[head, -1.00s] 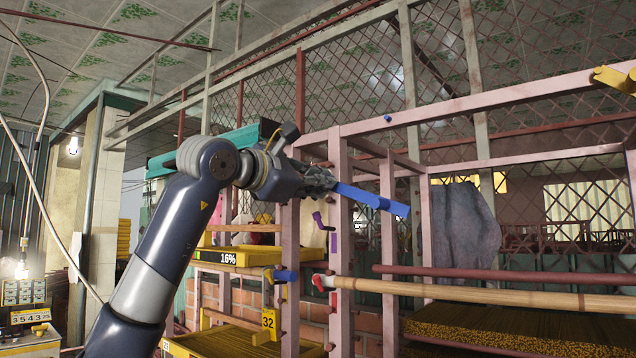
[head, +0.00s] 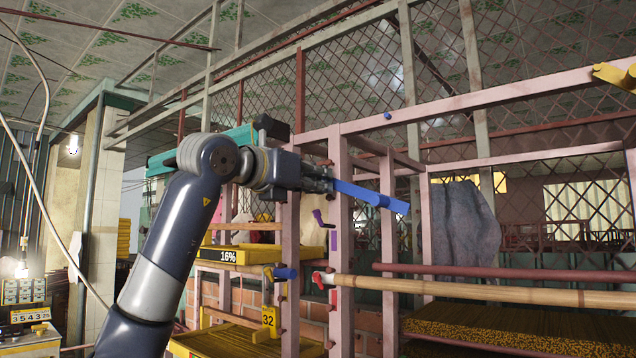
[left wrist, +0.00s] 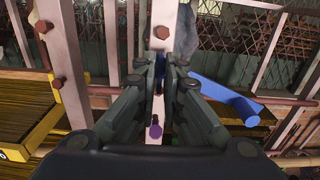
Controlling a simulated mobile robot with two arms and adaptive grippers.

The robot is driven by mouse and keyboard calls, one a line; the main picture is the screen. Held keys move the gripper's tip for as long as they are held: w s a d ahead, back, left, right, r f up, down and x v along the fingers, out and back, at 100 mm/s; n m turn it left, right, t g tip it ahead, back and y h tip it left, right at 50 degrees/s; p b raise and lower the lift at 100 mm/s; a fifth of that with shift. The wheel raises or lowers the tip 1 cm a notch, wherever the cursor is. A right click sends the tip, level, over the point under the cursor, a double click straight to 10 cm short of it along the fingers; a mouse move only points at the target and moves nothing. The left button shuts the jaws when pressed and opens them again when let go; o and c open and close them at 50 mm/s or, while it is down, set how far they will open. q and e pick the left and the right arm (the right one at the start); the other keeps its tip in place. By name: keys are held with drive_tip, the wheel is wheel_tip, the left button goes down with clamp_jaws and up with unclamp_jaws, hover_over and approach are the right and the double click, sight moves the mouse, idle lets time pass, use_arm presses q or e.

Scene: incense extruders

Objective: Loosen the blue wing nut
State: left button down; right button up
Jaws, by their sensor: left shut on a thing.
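My left gripper (head: 328,180) is at the near pink post of the rack in the head view, beside the blue bracket arm (head: 375,197). In the left wrist view the left gripper (left wrist: 166,66) has its fingers closed on a small dark-blue part, the blue wing nut (left wrist: 158,62), in front of a pink post. The fingers cover most of the nut. The blue bracket arm (left wrist: 225,98) runs off to the right of the fingers in that view. My right gripper is not in view.
A blue-ended knob (head: 285,273) and a red-ended one (head: 321,280) sit lower on the posts. A bamboo pole (head: 470,292) crosses to the right. A purple hook (head: 320,219) hangs between posts. Yellow trays (head: 240,256) stand behind.

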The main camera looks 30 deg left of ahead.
use_arm(q)
drive_tip(key=shift+d+f+n, duration=0.1)
drive_tip(key=shift+f+n, duration=0.15)
drive_tip(key=shift+n, duration=0.35)
drive_tip(key=c, duration=1.8)
unclamp_jaws()
drive_tip(key=shift+o, duration=0.4)
drive_tip(key=shift+s+r, duration=0.1)
drive_tip(key=shift+r, duration=0.05)
drive_tip(key=s+a, duration=0.1)
drive_tip(key=s, duration=1.1)
